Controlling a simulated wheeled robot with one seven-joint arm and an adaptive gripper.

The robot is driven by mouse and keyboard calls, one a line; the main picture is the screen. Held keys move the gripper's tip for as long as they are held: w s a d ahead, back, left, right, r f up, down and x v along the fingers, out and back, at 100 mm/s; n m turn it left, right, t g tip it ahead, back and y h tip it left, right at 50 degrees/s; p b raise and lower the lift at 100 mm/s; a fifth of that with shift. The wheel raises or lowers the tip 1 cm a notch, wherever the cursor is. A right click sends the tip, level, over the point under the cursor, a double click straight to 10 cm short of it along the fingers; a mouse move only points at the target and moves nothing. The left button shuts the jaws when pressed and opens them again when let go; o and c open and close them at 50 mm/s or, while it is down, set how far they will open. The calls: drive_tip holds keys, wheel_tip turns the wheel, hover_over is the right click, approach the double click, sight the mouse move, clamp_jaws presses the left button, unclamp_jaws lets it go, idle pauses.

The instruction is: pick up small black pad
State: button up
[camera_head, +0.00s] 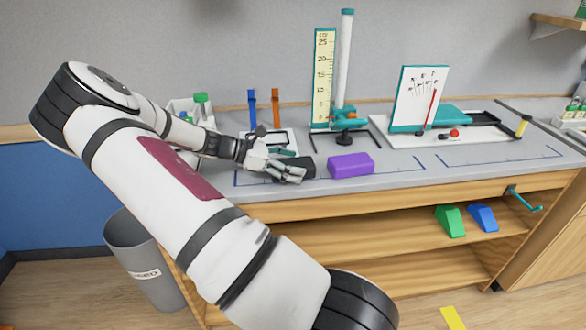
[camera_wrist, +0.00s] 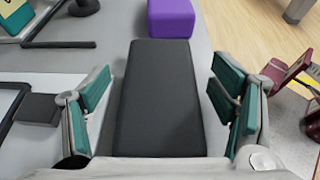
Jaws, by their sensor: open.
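A black, flat-topped oblong block (camera_wrist: 160,100) lies on the grey bench between my open fingers in the wrist view. It shows partly behind my gripper (camera_head: 288,165) in the head view (camera_head: 308,167). My gripper (camera_wrist: 162,92) has its teal-padded fingers on either side of the block, with a visible gap on each side; its near end is hidden by my palm. A smaller dark square pad (camera_wrist: 38,108) lies left of my left finger in the wrist view, at a white board. I cannot tell which of the two is the named pad.
A purple block (camera_head: 351,164) sits just beyond the black block. A stand with a yellow scale (camera_head: 323,78) and a white board with a dial panel (camera_head: 419,98) stand behind. The bench's wooden front edge is close on the right in the wrist view.

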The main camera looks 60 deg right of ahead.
drive_tip(key=c, duration=1.1)
drive_tip(key=shift+r, duration=0.1)
drive_tip(key=shift+c, duration=0.2)
